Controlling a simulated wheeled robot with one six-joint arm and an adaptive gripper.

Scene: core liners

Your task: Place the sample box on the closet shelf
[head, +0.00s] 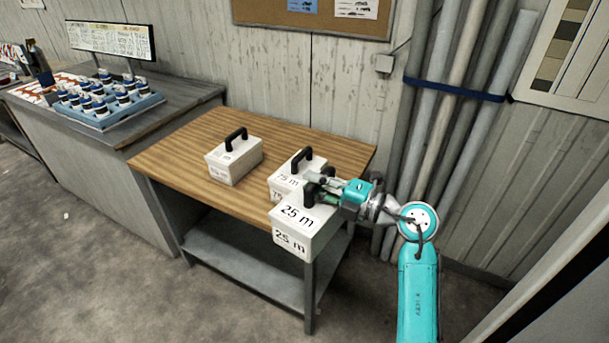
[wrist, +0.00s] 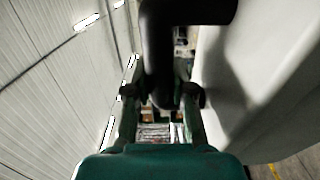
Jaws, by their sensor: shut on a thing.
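My gripper (head: 318,187) is shut on the black handle (wrist: 158,50) of a white sample box (head: 304,228) marked "25 m". The box hangs upright at the front right of the wooden table (head: 190,140), overlapping its edge in the head view. In the wrist view the handle lies between the fingers (wrist: 160,98), and the white side of the box (wrist: 265,75) fills the right. A second white box (head: 284,181), marked "75 m", stands on the table behind the held box and is partly hidden. I cannot make out a closet shelf for certain.
A third white box (head: 234,160) stands mid-table. A lower grey shelf (head: 240,268) lies under the tabletop. A counter (head: 105,175) with a blue tray (head: 108,112) of jars stands left. Grey pipes (head: 455,120) stand against the wall at right. A pale panel edge (head: 560,275) borders the lower right.

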